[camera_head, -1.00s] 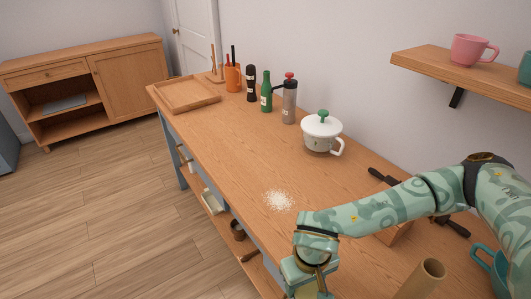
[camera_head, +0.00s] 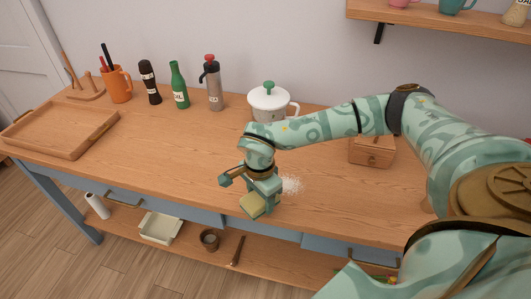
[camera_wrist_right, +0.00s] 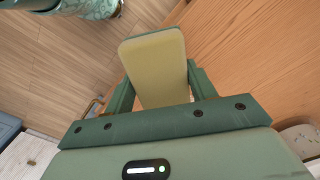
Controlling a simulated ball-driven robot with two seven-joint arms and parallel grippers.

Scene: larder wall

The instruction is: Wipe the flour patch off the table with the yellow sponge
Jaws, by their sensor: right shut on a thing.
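The yellow sponge (camera_head: 253,206) is held in my right gripper (camera_head: 257,198), near the table's front edge. In the right wrist view the sponge (camera_wrist_right: 155,65) sits between the two green fingers (camera_wrist_right: 158,90), which are shut on it. The white flour patch (camera_head: 292,185) lies on the wooden table (camera_head: 180,145) just right of my right gripper in the head view, partly hidden behind the gripper. I cannot tell whether the sponge touches the table. My left gripper is not in view.
A white lidded pot (camera_head: 268,104) stands behind my right forearm. A grinder (camera_head: 212,88), green bottle (camera_head: 179,88), dark mill (camera_head: 149,84) and orange mug (camera_head: 117,86) stand along the back. A wooden tray (camera_head: 62,150) is at left. A small wooden box (camera_head: 372,152) is at right. The table's left middle is clear.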

